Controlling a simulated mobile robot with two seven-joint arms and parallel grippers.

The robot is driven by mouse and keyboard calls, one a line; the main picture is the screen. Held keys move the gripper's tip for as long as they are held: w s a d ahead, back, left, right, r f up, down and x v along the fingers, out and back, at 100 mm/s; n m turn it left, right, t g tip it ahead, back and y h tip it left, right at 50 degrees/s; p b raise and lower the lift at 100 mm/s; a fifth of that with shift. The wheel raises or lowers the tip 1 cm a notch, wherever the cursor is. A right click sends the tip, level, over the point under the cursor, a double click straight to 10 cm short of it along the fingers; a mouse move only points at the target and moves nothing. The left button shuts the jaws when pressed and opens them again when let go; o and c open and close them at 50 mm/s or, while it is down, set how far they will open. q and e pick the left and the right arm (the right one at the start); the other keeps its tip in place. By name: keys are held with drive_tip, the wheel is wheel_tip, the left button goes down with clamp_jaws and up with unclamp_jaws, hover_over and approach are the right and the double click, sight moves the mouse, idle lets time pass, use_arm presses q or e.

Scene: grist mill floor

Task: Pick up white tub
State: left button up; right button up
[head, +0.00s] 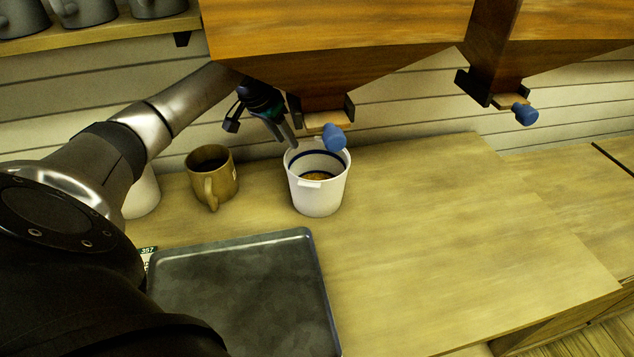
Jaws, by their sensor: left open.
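The white tub (318,196) stands upright on the wooden counter, under the spout of a wooden hopper. It has a dark band inside and some brown grain-like contents. My left gripper (287,138) is open at the tub's back left rim, with its fingers pointing down toward it. I cannot tell whether a finger touches the rim or reaches inside. My right gripper is not in view.
A brown mug (212,180) stands left of the tub, and a dark tray (240,290) lies in front. Hoppers with blue knobs (334,138) hang low overhead. Another white container (143,194) is partly hidden by my arm. The counter (440,230) is clear to the right.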

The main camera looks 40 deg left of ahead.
use_arm(q)
drive_tip(key=x, duration=0.4)
drive_tip(key=shift+f+b, duration=0.2)
drive_tip(key=shift+b, duration=0.2)
drive_tip(key=shift+c, duration=0.3)
clamp_jaws()
drive_tip(key=shift+r, duration=0.1)
idle(0.6)
